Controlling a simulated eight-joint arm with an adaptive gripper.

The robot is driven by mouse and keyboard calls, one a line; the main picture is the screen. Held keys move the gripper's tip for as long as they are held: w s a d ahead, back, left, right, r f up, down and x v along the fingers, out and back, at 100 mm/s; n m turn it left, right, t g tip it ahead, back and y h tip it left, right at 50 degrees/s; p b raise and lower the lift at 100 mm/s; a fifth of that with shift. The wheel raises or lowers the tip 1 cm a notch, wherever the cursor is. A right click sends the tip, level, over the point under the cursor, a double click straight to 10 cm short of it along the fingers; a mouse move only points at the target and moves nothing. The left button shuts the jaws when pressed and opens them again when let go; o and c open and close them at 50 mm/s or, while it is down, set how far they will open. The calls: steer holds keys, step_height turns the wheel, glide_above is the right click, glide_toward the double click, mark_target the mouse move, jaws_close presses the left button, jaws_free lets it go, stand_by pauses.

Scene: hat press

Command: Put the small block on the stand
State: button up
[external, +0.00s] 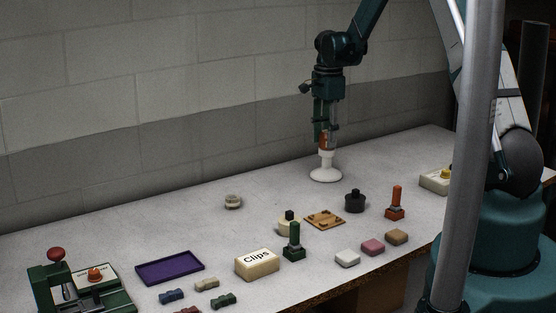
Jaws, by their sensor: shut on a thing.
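A white stand (326,174) with a round base and a narrower upper part stands on the table near the back wall. My gripper (325,142) points down directly above it. It is shut on a small orange-brown block (324,143), which shows only partly between the fingers. The block is right at the top of the stand; I cannot tell whether it touches it.
A black knobbed piece (355,201), a wooden plate (325,219) and a red-handled stamp (395,203) lie in front of the stand. A Clips box (257,263), purple tray (170,267) and green press (78,290) are nearer. A grey post (468,150) crosses the right side.

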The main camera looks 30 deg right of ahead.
steer(key=shift+f, duration=0.15)
steer(key=o, duration=0.9)
steer(key=shift+r, duration=6.2)
